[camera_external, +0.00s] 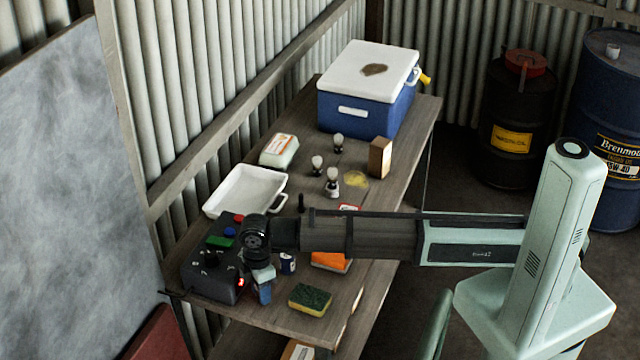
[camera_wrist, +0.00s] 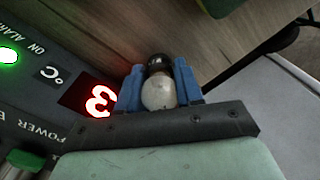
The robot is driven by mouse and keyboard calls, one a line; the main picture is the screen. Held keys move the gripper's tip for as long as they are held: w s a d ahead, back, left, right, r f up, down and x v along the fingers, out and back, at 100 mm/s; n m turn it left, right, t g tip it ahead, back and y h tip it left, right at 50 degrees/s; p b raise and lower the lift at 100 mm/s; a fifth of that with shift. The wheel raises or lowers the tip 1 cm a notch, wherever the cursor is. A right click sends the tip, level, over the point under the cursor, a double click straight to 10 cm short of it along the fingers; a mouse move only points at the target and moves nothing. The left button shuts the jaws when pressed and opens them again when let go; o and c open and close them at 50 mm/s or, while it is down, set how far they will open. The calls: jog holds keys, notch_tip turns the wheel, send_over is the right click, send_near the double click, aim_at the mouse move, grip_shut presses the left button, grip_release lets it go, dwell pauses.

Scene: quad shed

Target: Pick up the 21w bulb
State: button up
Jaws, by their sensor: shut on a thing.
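My gripper (camera_external: 263,290) is low at the front left of the bench, beside the dark control box. In the wrist view my gripper (camera_wrist: 160,68) has its blue fingers shut on a small bulb (camera_wrist: 158,93) with a pale round glass and a dark end. I can read no wattage on it. The held bulb cannot be made out in the external view. Three similar bulbs stand farther back on the bench: one at the back (camera_external: 338,142), one to the left (camera_external: 317,164) and one nearer (camera_external: 332,181).
The control box (camera_external: 210,272) with a lit red display is close beside my gripper. A blue-and-white can (camera_external: 287,263), a sponge (camera_external: 310,298) and an orange pack (camera_external: 330,261) are nearby. A white tray (camera_external: 226,211), wooden block (camera_external: 380,157) and blue cooler (camera_external: 385,114) stand farther back.

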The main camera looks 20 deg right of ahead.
jog(key=shift+c, duration=0.5)
jog(key=shift+r, duration=0.1)
